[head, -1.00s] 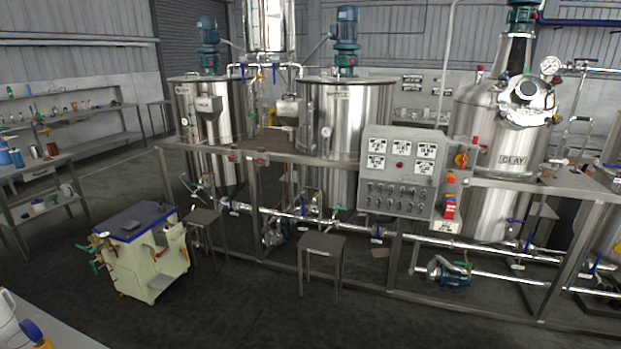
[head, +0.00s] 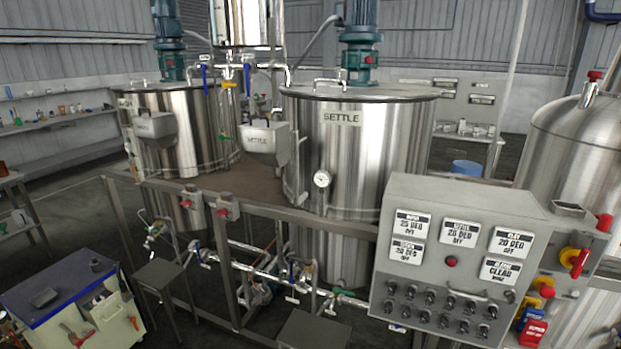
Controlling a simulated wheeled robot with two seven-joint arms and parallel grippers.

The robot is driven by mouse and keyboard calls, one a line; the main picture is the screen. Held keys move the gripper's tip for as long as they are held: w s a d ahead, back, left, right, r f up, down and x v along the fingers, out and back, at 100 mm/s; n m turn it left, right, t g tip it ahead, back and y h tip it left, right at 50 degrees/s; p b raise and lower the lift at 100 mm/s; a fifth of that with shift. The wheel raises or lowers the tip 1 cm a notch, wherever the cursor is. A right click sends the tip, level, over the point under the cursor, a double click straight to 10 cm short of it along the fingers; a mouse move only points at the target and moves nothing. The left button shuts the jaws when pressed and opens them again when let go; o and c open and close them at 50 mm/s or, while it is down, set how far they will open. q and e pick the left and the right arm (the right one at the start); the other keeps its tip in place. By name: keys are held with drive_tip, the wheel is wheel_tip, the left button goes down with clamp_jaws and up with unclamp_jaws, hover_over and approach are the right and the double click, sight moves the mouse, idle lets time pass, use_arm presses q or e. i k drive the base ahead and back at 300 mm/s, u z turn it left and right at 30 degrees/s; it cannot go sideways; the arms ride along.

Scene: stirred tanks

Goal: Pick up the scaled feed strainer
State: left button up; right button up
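I cannot pick out the scaled feed strainer for certain in the head view. Pipework with blue-handled valves (head: 290,283) runs low in front of the tanks, and its small fittings are too small to tell apart. More pipes with blue valve handles (head: 247,75) run above, between the two tanks. Neither of my grippers is in view.
The SETTLE tank (head: 350,160) and another steel tank (head: 195,140) stand behind a metal frame. A grey control panel (head: 455,265) fills the front right. A cream cart with a blue top (head: 60,285) stands at lower left. Low stools (head: 165,275) stand before the frame.

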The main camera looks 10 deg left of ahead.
sight(98, 300)
drive_tip(key=i, duration=0.85)
drive_tip(key=u, duration=2.05)
drive_tip(key=i, duration=2.45)
drive_tip(key=z, duration=1.9)
drive_tip(key=i, duration=0.25)
drive_tip(key=u, duration=2.05)
